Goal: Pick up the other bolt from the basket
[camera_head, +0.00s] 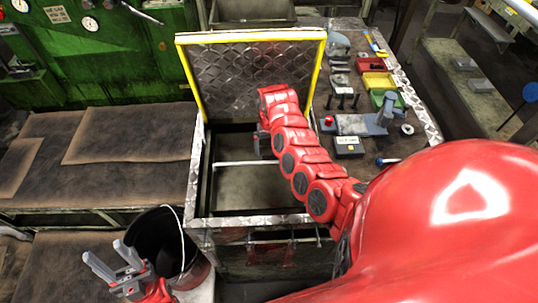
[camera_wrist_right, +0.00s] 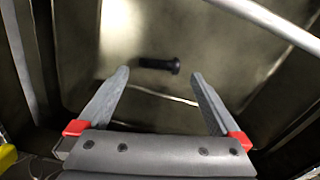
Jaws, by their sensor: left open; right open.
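A dark bolt (camera_wrist_right: 159,65) lies on its side on the floor of an open metal bin, its head toward the right in the right wrist view. The bin (camera_head: 240,222) shows in the head view with its hinged lid raised. My right gripper (camera_wrist_right: 160,76) is open inside the bin, its two fingertips on either side of the bolt's line. Nothing is between the fingers; the bolt shows just beyond the tips. In the head view my right arm hides the bolt. My left gripper (camera_head: 106,251) is open and empty in front of the black bucket (camera_head: 152,236).
A light bar (camera_head: 235,163) crosses the bin's opening and also shows in the right wrist view (camera_wrist_right: 270,20). The yellow-edged lid (camera_head: 230,80) stands behind my right arm. A bench at the right holds trays, tools, a vise (camera_head: 362,124) and several upright dark bolts.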

